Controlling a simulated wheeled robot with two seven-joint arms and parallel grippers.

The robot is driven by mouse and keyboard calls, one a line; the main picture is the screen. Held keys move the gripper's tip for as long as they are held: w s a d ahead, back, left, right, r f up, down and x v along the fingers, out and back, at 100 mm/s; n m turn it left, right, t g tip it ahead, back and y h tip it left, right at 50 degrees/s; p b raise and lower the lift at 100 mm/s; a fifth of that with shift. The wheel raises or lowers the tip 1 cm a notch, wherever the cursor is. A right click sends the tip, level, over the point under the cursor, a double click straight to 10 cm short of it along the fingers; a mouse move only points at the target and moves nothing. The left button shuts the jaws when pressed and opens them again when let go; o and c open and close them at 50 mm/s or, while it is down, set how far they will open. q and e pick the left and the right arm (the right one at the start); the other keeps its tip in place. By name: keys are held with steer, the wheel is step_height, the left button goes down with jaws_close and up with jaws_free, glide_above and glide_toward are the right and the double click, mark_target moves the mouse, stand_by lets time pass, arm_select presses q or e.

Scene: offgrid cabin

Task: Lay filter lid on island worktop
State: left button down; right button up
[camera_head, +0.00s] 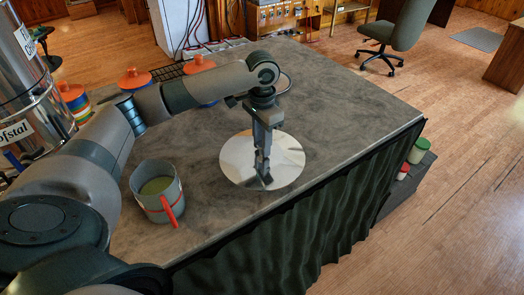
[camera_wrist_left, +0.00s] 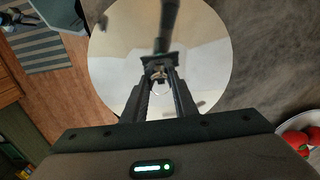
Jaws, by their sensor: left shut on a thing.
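The filter lid (camera_head: 236,168) is a round, shiny metal disc. It is level, at the front part of the grey island worktop (camera_head: 345,110); I cannot tell whether it rests on the top or hangs just above it. My left gripper (camera_head: 264,172) points down over the middle of the lid and is shut on it, seemingly by a small knob that the fingers mostly hide. In the left wrist view the lid (camera_wrist_left: 205,70) fills the space beyond the fingers (camera_wrist_left: 158,78) and mirrors them. My right gripper is not in view.
A grey mug (camera_head: 149,205) with a red handle stands left of the lid near the front edge. A large metal cylinder (camera_head: 35,110) and orange-lidded canisters (camera_head: 135,77) stand further left. A dish of red fruit (camera_wrist_left: 298,138) shows in the wrist view. The worktop's right part is clear.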

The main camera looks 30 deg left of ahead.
arm_select(q)
steer(key=shift+f+p, duration=0.35)
steer(key=shift+f, duration=0.2)
step_height(320, 180, down, 2)
steer(key=shift+p, duration=0.45)
steer(key=shift+f, duration=0.45)
steer(key=c, duration=1.4)
jaws_free()
steer(key=shift+f, duration=0.1)
steer(key=shift+c, duration=0.2)
